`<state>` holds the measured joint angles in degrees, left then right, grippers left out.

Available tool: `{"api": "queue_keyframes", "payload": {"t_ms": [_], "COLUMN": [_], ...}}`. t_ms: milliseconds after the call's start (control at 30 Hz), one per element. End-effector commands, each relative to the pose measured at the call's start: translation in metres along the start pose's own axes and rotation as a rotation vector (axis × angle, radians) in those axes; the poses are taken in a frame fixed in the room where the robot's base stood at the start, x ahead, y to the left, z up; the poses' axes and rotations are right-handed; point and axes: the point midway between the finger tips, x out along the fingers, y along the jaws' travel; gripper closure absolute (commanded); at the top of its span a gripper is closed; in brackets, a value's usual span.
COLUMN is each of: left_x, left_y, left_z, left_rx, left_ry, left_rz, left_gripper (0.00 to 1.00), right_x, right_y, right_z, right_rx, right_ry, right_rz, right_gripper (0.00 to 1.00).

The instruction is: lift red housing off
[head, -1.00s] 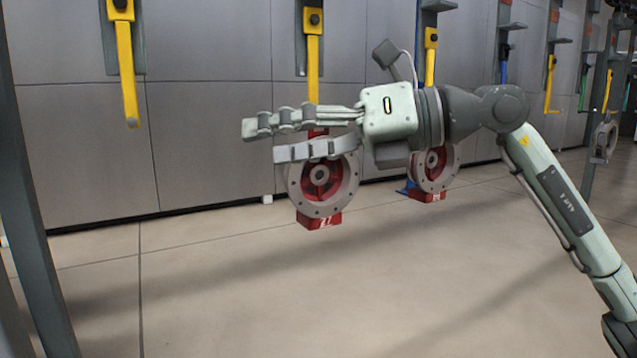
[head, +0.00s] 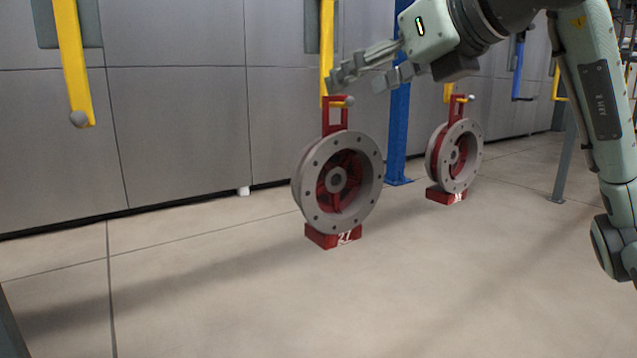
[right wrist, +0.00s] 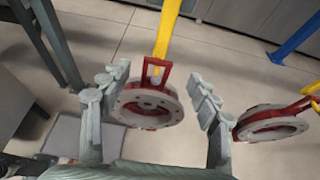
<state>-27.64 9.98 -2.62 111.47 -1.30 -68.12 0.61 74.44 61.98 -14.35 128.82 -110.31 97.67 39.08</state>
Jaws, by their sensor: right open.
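A red housing with a grey round flange (head: 359,207) hangs by its red loop handle (head: 335,120) from a yellow hook (head: 326,55). Its red base carries a white number that looks like 27. My right gripper (head: 363,78) is open and empty, up and to the right of the handle in the head view. In the right wrist view the gripper (right wrist: 158,88) has its fingers spread, and the housing (right wrist: 148,112) appears between them, beyond the fingertips. I cannot tell the exact gap. My left gripper is not in view.
A second red housing with a grey flange (head: 460,150) hangs to the right on another yellow hook. An empty yellow hook (head: 75,70) hangs at the left. A blue post (head: 398,130) stands behind. Grey wall panels line the back; the floor in front is clear.

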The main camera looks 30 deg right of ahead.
Motion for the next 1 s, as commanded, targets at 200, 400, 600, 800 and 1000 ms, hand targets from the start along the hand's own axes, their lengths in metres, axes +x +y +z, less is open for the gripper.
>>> {"api": "queue_keyframes", "payload": {"t_ms": [200, 400, 600, 800, 1000], "left_x": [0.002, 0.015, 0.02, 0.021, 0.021], "left_y": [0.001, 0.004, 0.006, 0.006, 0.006], "left_z": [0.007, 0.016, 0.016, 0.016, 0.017], "left_rx": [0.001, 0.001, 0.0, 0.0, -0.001], "left_ry": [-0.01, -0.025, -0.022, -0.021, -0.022], "left_rz": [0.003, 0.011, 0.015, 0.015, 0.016], "left_gripper": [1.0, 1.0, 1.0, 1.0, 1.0], "right_x": [0.025, 0.054, 0.073, 0.074, 0.074], "right_y": [0.001, 0.003, 0.003, 0.002, 0.002], "right_z": [0.0, -0.001, -0.001, -0.001, -0.001], "right_rx": [0.001, 0.0, 0.001, 0.0, 0.0], "right_ry": [0.003, 0.006, 0.003, 0.001, 0.001], "right_rz": [0.002, 0.004, 0.002, 0.002, 0.002], "right_gripper": [0.38, 0.38, 0.38, 0.38, 0.6]}}
